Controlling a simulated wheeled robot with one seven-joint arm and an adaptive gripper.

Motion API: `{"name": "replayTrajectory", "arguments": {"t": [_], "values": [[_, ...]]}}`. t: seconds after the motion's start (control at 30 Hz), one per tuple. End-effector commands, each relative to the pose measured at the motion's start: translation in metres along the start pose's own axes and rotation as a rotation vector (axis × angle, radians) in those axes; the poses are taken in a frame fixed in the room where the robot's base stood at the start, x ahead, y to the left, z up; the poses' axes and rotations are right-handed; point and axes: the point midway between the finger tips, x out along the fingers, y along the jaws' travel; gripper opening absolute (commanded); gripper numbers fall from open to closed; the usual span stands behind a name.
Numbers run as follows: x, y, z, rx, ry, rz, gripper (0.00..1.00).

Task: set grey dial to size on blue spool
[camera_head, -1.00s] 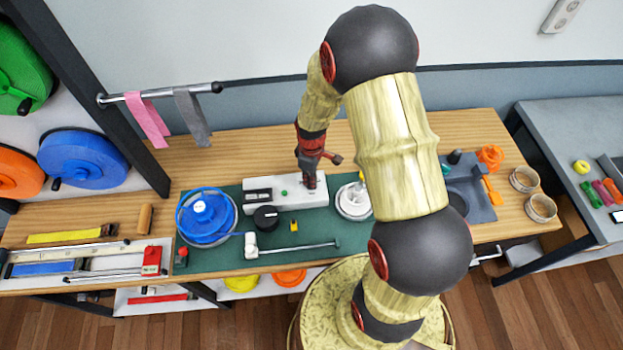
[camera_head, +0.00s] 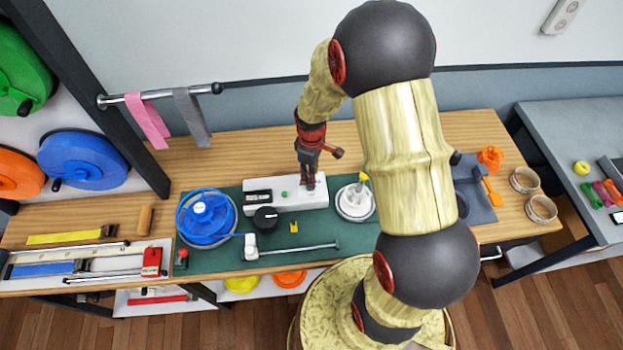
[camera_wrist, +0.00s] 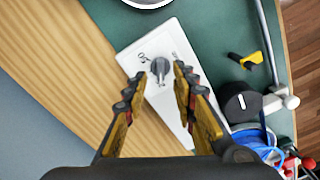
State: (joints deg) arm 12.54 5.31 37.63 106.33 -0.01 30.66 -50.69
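The grey dial (camera_wrist: 160,67) sits on the white box (camera_wrist: 140,50), with printed marks beside it too small to read surely. In the wrist view my gripper (camera_wrist: 159,76) is open, with one fingertip on each side of the dial; I cannot tell whether they touch it. In the head view my gripper (camera_head: 308,184) is over the right part of the white box (camera_head: 262,186) and hides the dial. Another blue spool (camera_head: 83,160) hangs on the rack.
A black knob (camera_head: 265,218) stands at the box's front edge. A white reel (camera_head: 354,203) is close to the right. A metal rod (camera_head: 300,247) and a small yellow piece (camera_head: 294,227) lie in front. Pink (camera_head: 147,120) and grey straps (camera_head: 191,116) hang behind.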

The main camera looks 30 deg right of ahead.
Motion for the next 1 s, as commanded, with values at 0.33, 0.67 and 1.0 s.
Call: {"name": "replayTrajectory", "arguments": {"t": [0.33, 0.67, 1.0], "values": [[-0.066, 0.0, 0.0, 0.0, 0.001, 0.001, 0.27], [-0.083, 0.0, 0.0, 0.0, 0.0, 0.0, 0.27], [-0.083, 0.0, 0.0, 0.0, -0.001, -0.001, 0.27]]}}
